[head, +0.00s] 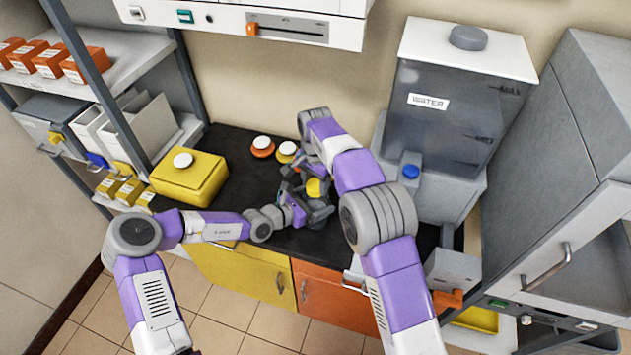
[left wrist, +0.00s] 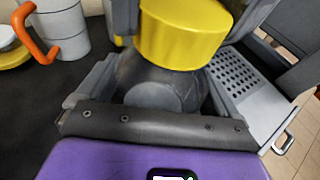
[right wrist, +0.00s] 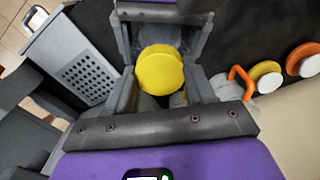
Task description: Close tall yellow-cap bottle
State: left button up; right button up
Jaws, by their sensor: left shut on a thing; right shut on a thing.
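The tall bottle's yellow cap (head: 314,187) shows between my two grippers over the dark counter. In the left wrist view the cap (left wrist: 180,38) is above the bottle's grey body (left wrist: 160,90). My left gripper (head: 318,212) is shut on the bottle body below the cap. My right gripper (head: 312,180) comes in from behind and is shut on the yellow cap (right wrist: 160,73), which lies between its fingers in the right wrist view. The fingers hide the joint between cap and bottle, so I cannot tell how firmly the cap is seated.
An orange-rimmed white lid (head: 262,146) and a yellow-rimmed one (head: 287,150) are at the back of the counter. A yellow box (head: 190,177) stands left. The water tank (head: 450,100) stands right. A perforated tray (left wrist: 238,80) and an orange handle (left wrist: 32,32) are close to the grippers.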

jog(key=m, duration=2.5)
jog(key=o, duration=1)
jog(key=shift+r, duration=2.25)
